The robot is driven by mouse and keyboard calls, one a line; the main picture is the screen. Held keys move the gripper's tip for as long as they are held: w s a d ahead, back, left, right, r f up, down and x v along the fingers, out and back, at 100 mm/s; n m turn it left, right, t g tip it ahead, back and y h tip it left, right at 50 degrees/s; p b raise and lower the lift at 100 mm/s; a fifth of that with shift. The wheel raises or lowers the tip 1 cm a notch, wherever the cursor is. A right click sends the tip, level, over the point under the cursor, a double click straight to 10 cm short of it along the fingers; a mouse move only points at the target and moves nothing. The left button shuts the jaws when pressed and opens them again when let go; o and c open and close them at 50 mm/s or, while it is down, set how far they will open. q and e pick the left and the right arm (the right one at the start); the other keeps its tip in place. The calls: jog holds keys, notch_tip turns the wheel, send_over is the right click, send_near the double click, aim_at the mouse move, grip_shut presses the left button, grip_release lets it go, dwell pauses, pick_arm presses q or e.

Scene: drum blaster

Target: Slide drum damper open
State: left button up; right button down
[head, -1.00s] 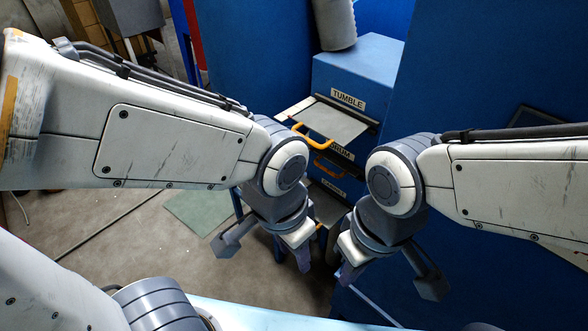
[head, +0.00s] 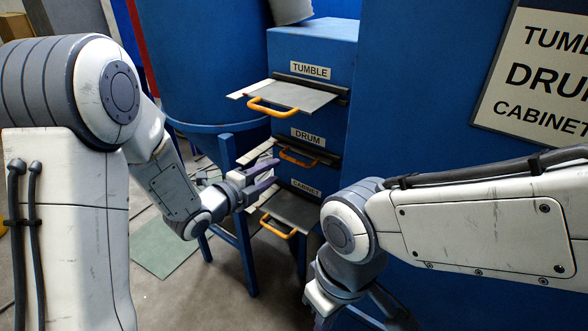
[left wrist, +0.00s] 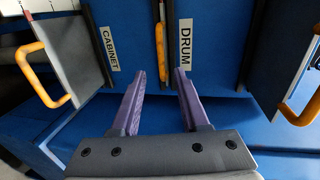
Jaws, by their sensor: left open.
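The drum damper is a grey slide plate in the slot below the DRUM label on the blue cabinet. Its orange handle (head: 297,157) sits close to the cabinet front, and it also shows in the left wrist view (left wrist: 159,62). My left gripper (head: 270,178) is open and empty, just in front of and slightly below that handle. In the left wrist view (left wrist: 159,78) the handle appears between the two purple fingers, not gripped; I cannot tell whether they touch it. My right gripper is at the bottom edge, its fingers cut off.
The TUMBLE damper (head: 305,95) sticks far out above, with an orange handle. The CABINET damper (head: 297,209) sticks out below, also with an orange handle. A blue drum on legs (head: 215,60) stands to the left. A sign (head: 540,75) hangs on the right.

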aim_at(293, 161)
pick_arm(q)
jog(key=p+x, duration=0.1)
jog(key=x, duration=0.9)
jog(key=shift+d, duration=0.1)
grip_shut()
dwell(1.1)
